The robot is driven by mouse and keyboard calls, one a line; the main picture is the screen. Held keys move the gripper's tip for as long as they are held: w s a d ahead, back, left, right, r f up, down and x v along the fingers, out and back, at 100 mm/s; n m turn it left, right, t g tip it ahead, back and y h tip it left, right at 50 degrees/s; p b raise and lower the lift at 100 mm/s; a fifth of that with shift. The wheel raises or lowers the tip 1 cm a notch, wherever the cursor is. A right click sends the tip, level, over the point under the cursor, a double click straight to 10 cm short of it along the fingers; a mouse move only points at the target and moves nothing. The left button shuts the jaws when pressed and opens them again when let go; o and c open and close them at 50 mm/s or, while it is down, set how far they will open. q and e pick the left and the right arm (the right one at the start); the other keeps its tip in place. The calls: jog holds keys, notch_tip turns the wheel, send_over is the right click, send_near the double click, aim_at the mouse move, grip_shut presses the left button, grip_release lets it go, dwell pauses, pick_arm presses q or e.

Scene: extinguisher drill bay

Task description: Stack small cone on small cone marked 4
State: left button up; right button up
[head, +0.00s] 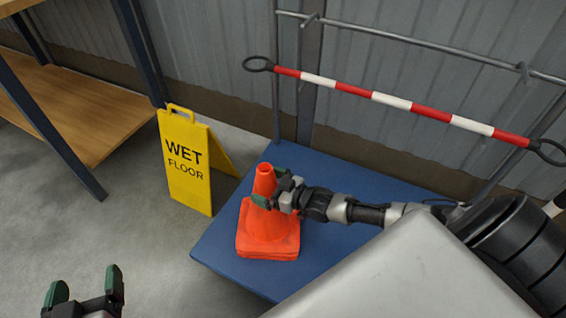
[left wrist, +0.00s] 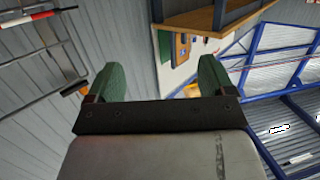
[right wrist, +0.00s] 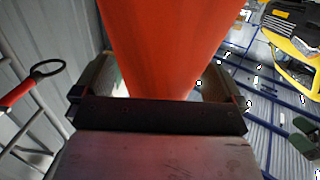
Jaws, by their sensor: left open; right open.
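An orange cone (head: 268,222) stands upright on the blue platform. Its square base shows two layers, so it appears nested over a second orange cone (head: 266,254), of which only the lower base edge shows. No number 4 is visible. My right gripper (head: 270,187) is open, its fingers on either side of the upper cone near its top. In the right wrist view the orange cone (right wrist: 170,45) fills the space between the fingers. My left gripper (head: 86,286) is open and empty, low at the left, away from the cones; its two fingers also show in the left wrist view (left wrist: 160,85).
A yellow wet floor sign (head: 186,165) stands on the floor left of the blue platform (head: 225,245). A wooden shelf (head: 75,110) is at the far left. A metal rack with a red and white bar (head: 390,100) rises behind the platform. Bare platform lies behind the cones.

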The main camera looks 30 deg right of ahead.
pick_arm(q)
jog(key=s+a+f+g+y+p, duration=0.2)
jog(key=s+a+f+g+p, duration=0.1)
jog(key=s+f+g, duration=0.4)
jog(key=shift+a+g, duration=0.15)
jog(key=shift+g, duration=0.35)
pick_arm(e)
jog(key=v, duration=1)
